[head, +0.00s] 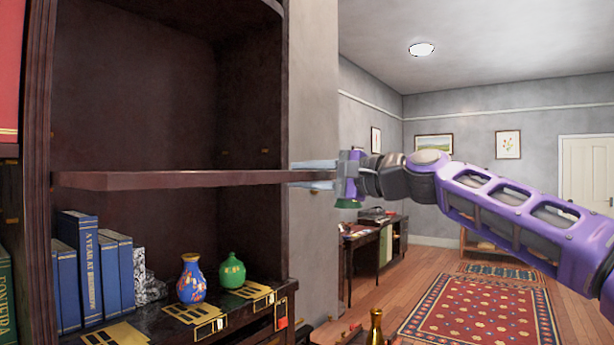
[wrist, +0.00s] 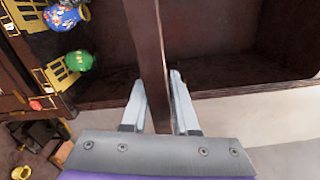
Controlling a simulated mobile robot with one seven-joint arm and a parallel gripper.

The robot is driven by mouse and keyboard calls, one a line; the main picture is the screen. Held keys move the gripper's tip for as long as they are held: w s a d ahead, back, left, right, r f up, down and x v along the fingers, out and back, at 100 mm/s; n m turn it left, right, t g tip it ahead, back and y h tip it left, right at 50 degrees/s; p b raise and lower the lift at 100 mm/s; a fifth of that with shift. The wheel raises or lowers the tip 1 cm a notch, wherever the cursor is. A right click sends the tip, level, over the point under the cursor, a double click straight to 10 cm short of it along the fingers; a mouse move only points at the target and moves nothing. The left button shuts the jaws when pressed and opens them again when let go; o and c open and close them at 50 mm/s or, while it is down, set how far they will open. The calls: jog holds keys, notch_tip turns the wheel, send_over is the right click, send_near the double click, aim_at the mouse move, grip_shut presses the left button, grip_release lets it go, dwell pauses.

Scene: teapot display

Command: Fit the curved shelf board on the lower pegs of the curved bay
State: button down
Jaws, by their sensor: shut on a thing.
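The shelf board (head: 170,181) is a long dark reddish-brown plank, held about level across the open front of the dark wooden bay (head: 135,90). Its left end is by the bay's left upright. My gripper (head: 300,176) is shut on the board's right end, just outside the bay's right side. In the wrist view the board (wrist: 150,35) runs up the picture between the two fingers (wrist: 157,85). Two small pegs (head: 224,153) (head: 265,151) show on the inner wall, a little above the board in the picture. I cannot tell whether the board touches any peg.
Below the board stand blue books (head: 85,265), a grey bookend (head: 148,278), a blue patterned vase (head: 191,280) and a green vase (head: 231,271). An upper shelf edge (head: 200,3) crosses the top. Open floor (head: 430,265) lies right of the bay.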

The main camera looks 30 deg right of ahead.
jog(key=shift+p+x, duration=1.5)
jog(key=shift+x, duration=7.15)
jog(key=c, duration=0.6)
grip_release()
jog(key=shift+r, duration=0.1)
jog(key=shift+s+d, duration=0.1)
